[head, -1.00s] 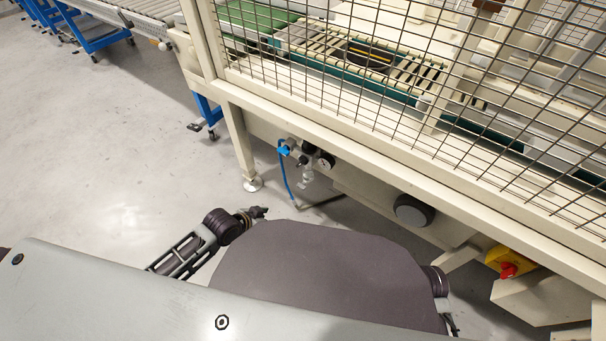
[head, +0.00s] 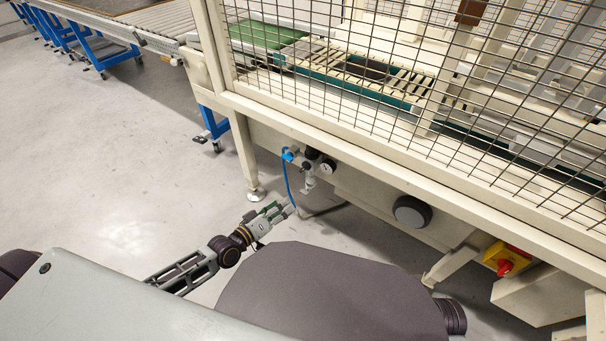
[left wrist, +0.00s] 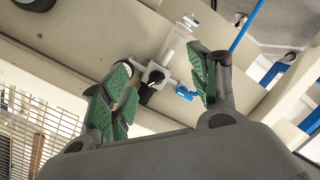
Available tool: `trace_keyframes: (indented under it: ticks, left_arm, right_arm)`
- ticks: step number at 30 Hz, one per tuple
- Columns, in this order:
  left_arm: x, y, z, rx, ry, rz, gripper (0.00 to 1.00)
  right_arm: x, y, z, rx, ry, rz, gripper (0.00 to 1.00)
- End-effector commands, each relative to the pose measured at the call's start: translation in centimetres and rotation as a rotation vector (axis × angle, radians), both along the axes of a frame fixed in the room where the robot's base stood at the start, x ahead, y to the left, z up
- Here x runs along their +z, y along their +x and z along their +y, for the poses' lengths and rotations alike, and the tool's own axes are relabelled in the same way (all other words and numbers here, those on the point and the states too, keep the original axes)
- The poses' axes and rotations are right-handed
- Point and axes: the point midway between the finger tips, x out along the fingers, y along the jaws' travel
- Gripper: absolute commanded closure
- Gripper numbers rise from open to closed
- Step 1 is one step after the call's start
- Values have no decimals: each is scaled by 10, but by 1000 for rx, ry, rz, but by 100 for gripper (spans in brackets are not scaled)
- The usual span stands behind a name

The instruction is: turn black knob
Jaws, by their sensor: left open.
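A small air regulator unit hangs under the machine's lower beam in the head view, with a black knob (head: 312,153) at its top, a round gauge (head: 328,167) and a blue fitting (head: 289,154). My left gripper (head: 284,208) is open and empty, below and a little left of the unit, apart from it. In the left wrist view, the open green-padded fingers (left wrist: 165,78) frame the unit. A black part (left wrist: 150,92) and the blue fitting (left wrist: 185,93) show between them; I cannot tell whether that black part is the knob. My right gripper is not in view.
A blue hose (head: 288,182) hangs from the unit. A machine leg (head: 246,160) stands to its left. A big dark round part (head: 411,211) and a red-and-yellow switch (head: 505,262) are farther right. Mesh fencing rises above. The floor at left is clear.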

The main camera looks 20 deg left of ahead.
Motion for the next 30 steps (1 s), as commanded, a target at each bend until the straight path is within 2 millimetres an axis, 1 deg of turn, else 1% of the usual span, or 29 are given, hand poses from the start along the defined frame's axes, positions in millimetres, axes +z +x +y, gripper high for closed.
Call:
trace_keyframes:
  ticks: [3,6,9,14,23,30]
  left_arm:
    - [21,6,7,54,-112,-53,39]
    - [34,9,12,83,-185,-89,39]
    - [42,11,15,100,-243,-105,39]
    - [42,11,15,103,-273,-93,39]
    - [42,11,15,103,-273,-92,39]
    - [42,16,13,103,-272,-92,39]
  right_arm:
    - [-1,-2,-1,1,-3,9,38]
    - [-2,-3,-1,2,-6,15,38]
    - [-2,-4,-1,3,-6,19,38]
    - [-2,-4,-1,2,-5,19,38]
    - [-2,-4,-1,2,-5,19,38]
    - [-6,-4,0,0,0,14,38]
